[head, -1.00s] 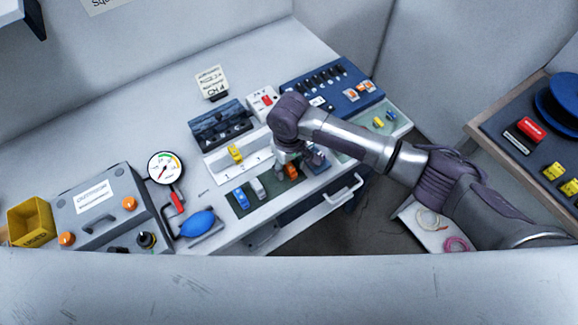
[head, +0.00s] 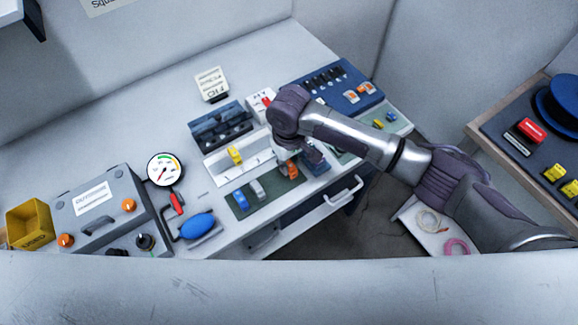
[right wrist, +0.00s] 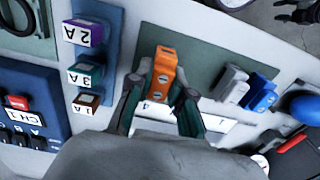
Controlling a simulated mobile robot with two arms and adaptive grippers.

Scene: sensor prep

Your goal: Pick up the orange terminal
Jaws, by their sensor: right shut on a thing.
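The orange terminal (right wrist: 164,75) is a small block with round screw heads. In the right wrist view it sits between the two fingers of my right gripper (right wrist: 162,95), which is shut on it. In the head view the orange terminal (head: 290,170) shows just below my right gripper (head: 297,155), over the right part of the green mat (head: 240,210). I cannot tell whether it is clear of the mat. My left gripper is not in view.
A grey terminal (head: 258,189) and a blue terminal (head: 240,199) stand on the mat's left part. Labelled blocks (right wrist: 85,75) line a blue strip beside my gripper. A white rail with a yellow terminal (head: 235,155) lies behind. A blue bulb (head: 197,225) is at the left.

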